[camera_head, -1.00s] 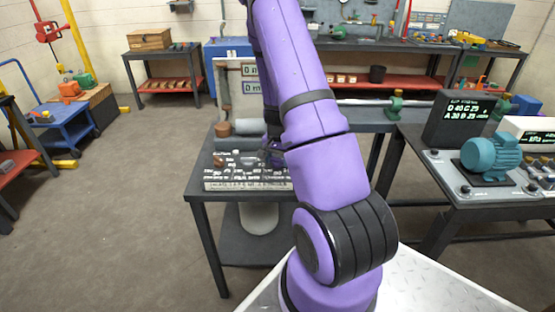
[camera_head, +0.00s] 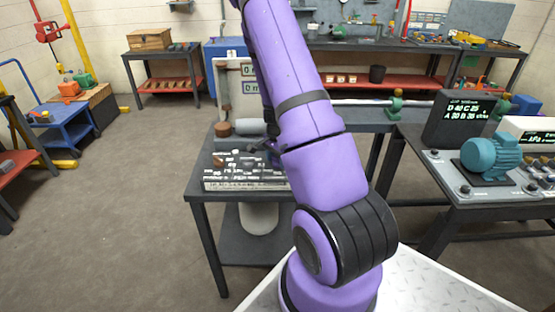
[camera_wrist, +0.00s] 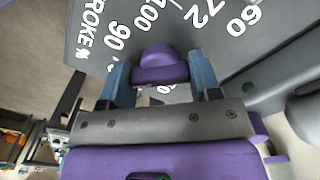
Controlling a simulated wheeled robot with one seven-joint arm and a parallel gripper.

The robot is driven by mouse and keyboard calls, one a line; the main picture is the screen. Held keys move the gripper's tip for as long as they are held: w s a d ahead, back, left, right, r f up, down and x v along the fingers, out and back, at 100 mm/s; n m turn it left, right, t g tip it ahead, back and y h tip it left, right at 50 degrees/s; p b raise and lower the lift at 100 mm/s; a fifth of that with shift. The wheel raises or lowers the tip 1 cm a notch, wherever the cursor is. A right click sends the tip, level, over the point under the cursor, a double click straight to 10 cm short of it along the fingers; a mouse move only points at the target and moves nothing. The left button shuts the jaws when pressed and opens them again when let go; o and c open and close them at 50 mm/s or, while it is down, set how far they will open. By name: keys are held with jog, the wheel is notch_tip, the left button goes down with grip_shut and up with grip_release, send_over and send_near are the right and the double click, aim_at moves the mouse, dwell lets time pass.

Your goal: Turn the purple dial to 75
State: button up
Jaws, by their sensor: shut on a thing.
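The purple dial (camera_wrist: 157,60) is a rounded knob on a grey panel (camera_wrist: 100,25) in the wrist view. White markings on the panel read "STROKE %", 100, 90, 72 and 60, partly cut off by the frame. My gripper (camera_wrist: 158,75) has one blue-grey finger on each side of the dial and is shut on it. I cannot tell which mark the dial points to. In the head view, my gripper is largely hidden behind my purple arm, over the labelled panel (camera_head: 240,186) on the dark table. I cannot make out the dial there.
A grey cylinder (camera_head: 250,127) and a brown knob-like piece (camera_head: 222,129) stand behind the panel. An upright board with displays (camera_head: 250,70) rises at the table's back. At right are a teal motor (camera_head: 490,155) and a black readout box (camera_head: 462,118). The left floor is open.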

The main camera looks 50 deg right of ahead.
jog(key=o, duration=0.9)
jog(key=shift+a, duration=0.1)
jog(key=shift+r, duration=0.1)
notch_tip(320, 180, up, 11)
jog(key=shift+f, duration=0.2)
